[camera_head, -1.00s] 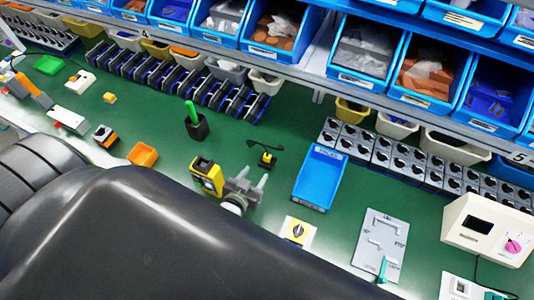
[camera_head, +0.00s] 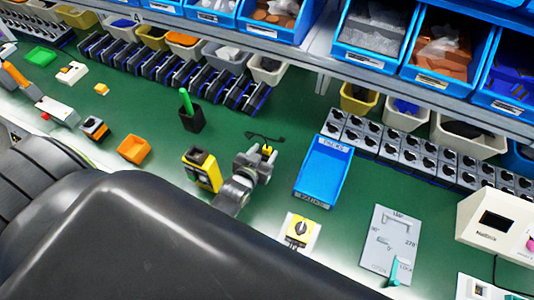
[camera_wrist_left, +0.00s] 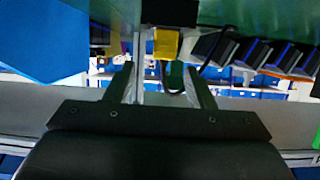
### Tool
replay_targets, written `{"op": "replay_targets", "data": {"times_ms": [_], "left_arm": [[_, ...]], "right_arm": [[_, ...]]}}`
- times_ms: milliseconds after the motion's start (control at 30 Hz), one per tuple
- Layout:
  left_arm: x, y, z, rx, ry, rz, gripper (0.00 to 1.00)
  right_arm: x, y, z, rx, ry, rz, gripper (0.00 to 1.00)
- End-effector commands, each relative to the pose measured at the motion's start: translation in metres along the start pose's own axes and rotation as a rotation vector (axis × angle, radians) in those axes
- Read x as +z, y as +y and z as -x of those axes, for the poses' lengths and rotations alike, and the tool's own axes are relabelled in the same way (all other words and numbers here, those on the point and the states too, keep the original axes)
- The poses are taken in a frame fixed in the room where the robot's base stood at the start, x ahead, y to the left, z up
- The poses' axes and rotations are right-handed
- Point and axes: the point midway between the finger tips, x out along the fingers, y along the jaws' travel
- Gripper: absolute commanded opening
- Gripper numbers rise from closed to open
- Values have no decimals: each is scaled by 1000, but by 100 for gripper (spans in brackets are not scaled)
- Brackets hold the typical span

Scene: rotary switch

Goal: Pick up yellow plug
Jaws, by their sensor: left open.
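The small yellow plug (camera_head: 267,150), with a thin black cable beside it, is on the green table near the middle of the head view. My left gripper (camera_head: 258,162) is open right by it, and partly covers it there. In the left wrist view, the yellow plug (camera_wrist_left: 166,43) shows beyond the two spread fingers of my left gripper (camera_wrist_left: 160,80), roughly in line with the gap between them. Whether the fingers reach around it cannot be told. My right gripper is not in view.
A yellow and black device (camera_head: 202,170) stands close left of the gripper. A blue tray (camera_head: 322,172) lies to the right, and a yellow rotary switch (camera_head: 298,230) sits on a white plate in front. A black cup (camera_head: 192,120) holds a green item.

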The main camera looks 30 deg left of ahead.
Motion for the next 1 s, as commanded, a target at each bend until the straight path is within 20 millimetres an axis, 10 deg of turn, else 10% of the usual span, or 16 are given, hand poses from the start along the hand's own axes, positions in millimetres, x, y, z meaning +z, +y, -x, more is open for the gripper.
{"op": "replay_targets", "data": {"times_ms": [300, 733, 1000], "left_arm": [[9, -4, -34, 1, 1, -2, 49], [6, -4, -42, 0, -1, -1, 49], [6, -4, -42, 0, -1, -1, 14]], "right_arm": [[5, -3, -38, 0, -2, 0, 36], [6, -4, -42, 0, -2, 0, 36], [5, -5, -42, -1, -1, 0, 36]]}}
